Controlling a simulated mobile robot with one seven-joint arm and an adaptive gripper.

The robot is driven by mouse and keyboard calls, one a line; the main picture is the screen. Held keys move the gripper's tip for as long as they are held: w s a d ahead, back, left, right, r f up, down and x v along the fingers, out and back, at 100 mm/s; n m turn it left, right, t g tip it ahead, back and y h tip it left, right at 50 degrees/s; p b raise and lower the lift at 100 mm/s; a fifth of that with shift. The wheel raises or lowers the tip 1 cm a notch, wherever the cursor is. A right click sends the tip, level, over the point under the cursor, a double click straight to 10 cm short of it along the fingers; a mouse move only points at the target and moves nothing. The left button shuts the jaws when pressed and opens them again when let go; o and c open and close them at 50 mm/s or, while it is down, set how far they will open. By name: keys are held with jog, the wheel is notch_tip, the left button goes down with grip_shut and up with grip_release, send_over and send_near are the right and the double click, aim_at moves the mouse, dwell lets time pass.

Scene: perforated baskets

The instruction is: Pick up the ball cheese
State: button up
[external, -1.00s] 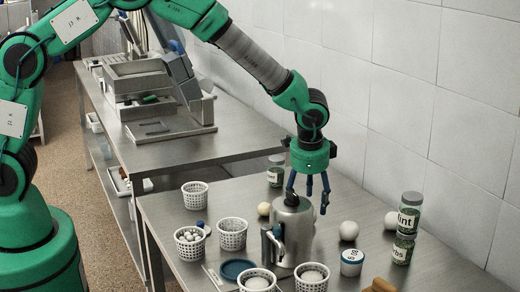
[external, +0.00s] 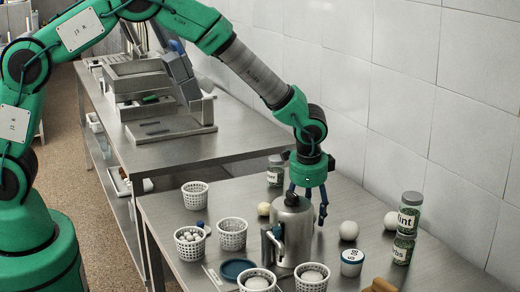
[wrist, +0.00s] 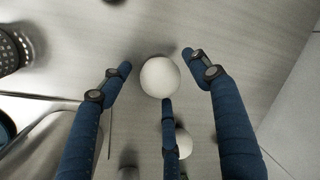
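A pale round ball (wrist: 160,77), which looks like the ball cheese, lies among the three blue fingers in the wrist view. My gripper (wrist: 163,85) is open around it, with visible space to the side fingertips; the lower finger's tip overlaps the ball's lower edge, and contact is unclear. A second pale ball (wrist: 184,143) is partly hidden behind that finger. In the external view my gripper (external: 308,212) points down just behind the metal pitcher (external: 290,238). White balls (external: 348,230) (external: 391,220) and a small yellowish ball (external: 264,209) rest on the table; matching them between views is uncertain.
White perforated baskets (external: 232,221) stand left and in front of the pitcher. Another jar (external: 275,160) stands behind. The tiled wall (external: 440,110) borders the table.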

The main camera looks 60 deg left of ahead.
jog(key=c, duration=1.1)
jog(key=shift+o, duration=0.2)
jog(key=shift+w+a+r+p+v, duration=0.1)
jog(key=shift+w+a+p+v, duration=0.15)
jog(key=shift+v, duration=1.35)
jog(key=shift+w+a+r+p+v, duration=0.15)
jog(key=shift+a+p+v, duration=0.25)
jog(key=shift+v, duration=1.25)
jog(key=shift+w+a+p+v, duration=0.2)
jog(key=shift+a+p+v, duration=0.1)
jog(key=shift+v, duration=1.3)
